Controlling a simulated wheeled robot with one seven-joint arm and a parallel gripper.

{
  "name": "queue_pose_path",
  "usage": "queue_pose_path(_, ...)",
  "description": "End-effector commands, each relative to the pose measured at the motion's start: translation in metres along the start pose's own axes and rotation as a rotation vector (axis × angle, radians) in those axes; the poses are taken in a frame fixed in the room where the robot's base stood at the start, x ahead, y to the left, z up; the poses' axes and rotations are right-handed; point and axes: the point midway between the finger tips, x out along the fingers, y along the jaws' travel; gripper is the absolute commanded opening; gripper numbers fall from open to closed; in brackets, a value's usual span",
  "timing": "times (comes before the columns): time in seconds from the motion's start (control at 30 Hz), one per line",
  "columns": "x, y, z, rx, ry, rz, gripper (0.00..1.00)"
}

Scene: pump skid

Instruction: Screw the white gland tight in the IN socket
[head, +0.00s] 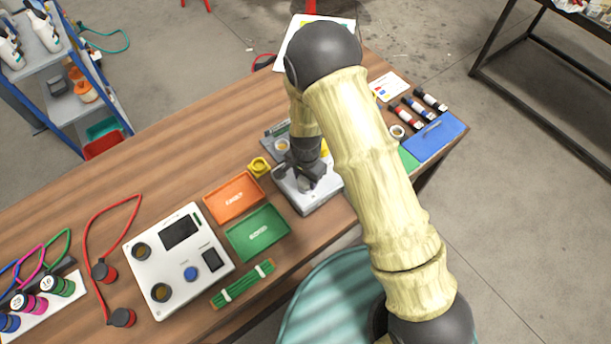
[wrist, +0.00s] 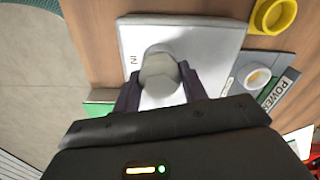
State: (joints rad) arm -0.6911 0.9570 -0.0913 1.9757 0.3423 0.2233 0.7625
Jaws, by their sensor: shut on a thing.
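The white gland (wrist: 160,75) is between the two dark fingers of my gripper (wrist: 160,90) in the wrist view. It stands over the pale box (wrist: 190,38), beside the printed IN label (wrist: 133,62). The IN socket itself is hidden under the gland, and I cannot tell how deep the gland sits. In the head view my gripper (head: 308,178) points down onto the box (head: 318,199), and the gland is hidden there.
A yellow cup-like part (head: 259,167) stands left of the box. A grey POWER plate (wrist: 272,85) adjoins it. An orange tray (head: 222,210) and a green tray (head: 245,245) lie left. A white panel (head: 165,285) is further left; a blue case (head: 432,139) is right.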

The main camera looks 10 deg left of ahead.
Motion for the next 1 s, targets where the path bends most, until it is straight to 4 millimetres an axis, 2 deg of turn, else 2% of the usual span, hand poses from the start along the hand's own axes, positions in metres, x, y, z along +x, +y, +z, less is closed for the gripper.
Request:
queue_pose_path(0.07,-0.0008,-0.0002,0.0004,0.056,0.000,0.000,0.21)
queue_pose_path(0.37,-0.0006,-0.0002,0.0003,0.083,0.000,0.000,0.21)
queue_pose_path(0.7,-0.0011,0.0000,0.0001,0.443,0.000,0.001,0.21)
queue_pose_path(0.93,0.0002,-0.0002,-0.0001,0.462,0.000,0.000,0.21)
queue_pose_path(0.97,0.0002,-0.0002,-0.0001,0.461,0.000,0.000,0.46)
queue_pose_path(1.0,0.0002,-0.0002,0.0000,0.461,0.000,0.000,0.54)
